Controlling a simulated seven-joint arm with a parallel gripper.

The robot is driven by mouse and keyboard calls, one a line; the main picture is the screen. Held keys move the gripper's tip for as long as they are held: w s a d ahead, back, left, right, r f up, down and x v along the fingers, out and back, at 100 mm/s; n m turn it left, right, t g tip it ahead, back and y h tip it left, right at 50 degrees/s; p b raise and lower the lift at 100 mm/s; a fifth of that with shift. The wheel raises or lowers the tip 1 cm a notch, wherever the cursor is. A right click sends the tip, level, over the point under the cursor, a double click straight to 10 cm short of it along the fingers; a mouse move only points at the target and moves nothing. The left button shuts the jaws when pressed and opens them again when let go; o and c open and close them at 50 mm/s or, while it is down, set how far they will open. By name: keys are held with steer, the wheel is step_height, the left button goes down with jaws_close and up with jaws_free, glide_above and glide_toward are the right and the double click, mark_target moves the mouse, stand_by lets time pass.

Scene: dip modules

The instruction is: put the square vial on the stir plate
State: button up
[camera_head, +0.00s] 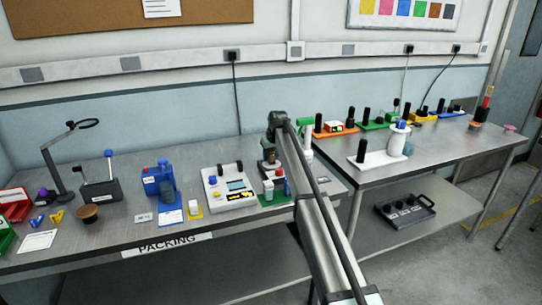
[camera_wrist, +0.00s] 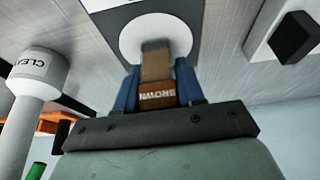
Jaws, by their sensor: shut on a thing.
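The vial's far end points at the stir plate (camera_wrist: 130,42), a dark square base with a round white top. The vial overlaps the white disc in this view; I cannot tell whether it touches it.
A white container marked "CLEAN" (camera_wrist: 40,72) stands beside the stir plate, with a black-topped white block (camera_wrist: 290,35) on the other side.

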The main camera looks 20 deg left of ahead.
steer(key=shift+f, duration=0.1)
steer(key=o, duration=1)
steer(key=v, duration=1.2)
